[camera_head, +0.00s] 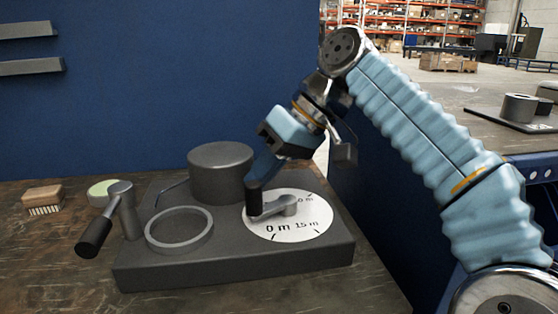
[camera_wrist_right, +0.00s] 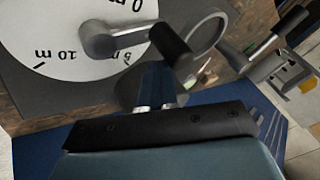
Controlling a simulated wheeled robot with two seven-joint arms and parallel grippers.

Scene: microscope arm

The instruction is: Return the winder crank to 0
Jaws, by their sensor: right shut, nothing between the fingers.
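The winder crank has a grey hub and arm (camera_head: 280,206) on a white dial marked in metres, and an upright black handle (camera_head: 253,203) at the arm's left end. In the right wrist view, the crank arm (camera_wrist_right: 125,39) points right, its black handle (camera_wrist_right: 170,44) near the 5 m mark. My left gripper is not in view.
The dial sits on a dark base (camera_head: 235,266) with a grey cylinder (camera_head: 220,172) and a grey ring (camera_head: 180,229). Another crank with a black handle (camera_head: 93,238) stands at its left. A brush (camera_head: 43,200) lies further left. A blue wall stands behind.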

